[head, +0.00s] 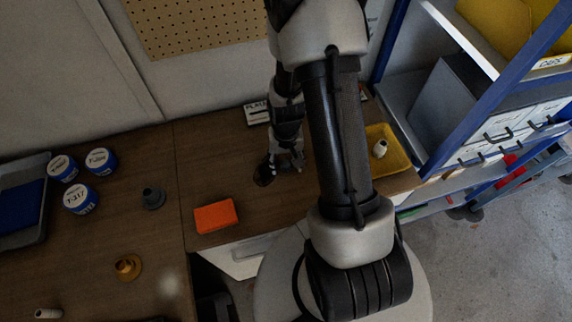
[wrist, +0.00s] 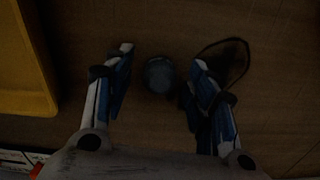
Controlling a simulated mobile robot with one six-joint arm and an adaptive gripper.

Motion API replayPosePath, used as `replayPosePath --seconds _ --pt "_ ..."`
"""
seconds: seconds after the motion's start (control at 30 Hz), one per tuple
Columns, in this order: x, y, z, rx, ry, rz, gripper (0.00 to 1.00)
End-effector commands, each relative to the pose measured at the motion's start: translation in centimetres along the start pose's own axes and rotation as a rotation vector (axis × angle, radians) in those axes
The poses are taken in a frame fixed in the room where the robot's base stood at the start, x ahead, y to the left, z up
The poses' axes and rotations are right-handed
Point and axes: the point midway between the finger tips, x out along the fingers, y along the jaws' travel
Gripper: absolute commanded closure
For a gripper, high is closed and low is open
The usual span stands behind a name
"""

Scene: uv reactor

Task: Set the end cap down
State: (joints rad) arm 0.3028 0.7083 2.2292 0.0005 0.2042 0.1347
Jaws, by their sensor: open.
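In the wrist view a small dark round piece, which I take to be the end cap (wrist: 159,74), appears on the brown wooden bench between my fingertips. My gripper (wrist: 162,58) is open, with a finger on either side of it. A gap shows on the left; the right finger is very close, and I cannot tell whether it touches. In the head view my gripper (head: 287,163) is low over the back of the bench. The cap cannot be made out there.
A yellow tray (head: 401,160) holding a white piece (head: 380,148) stands right of my gripper. A dark loop-shaped thing (wrist: 246,58) lies beside the right finger. A blue-framed shelf (head: 440,135) is right.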

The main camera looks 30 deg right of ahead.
Motion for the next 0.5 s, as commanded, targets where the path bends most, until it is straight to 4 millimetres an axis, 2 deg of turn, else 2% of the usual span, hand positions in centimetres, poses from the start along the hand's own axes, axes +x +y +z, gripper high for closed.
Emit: replayPosePath --seconds 0.13,0.5 --pt "-0.07 -0.01 -0.02 0.000 0.001 0.000 0.49" --pt "-0.08 0.00 -0.02 0.000 0.000 0.000 0.73"
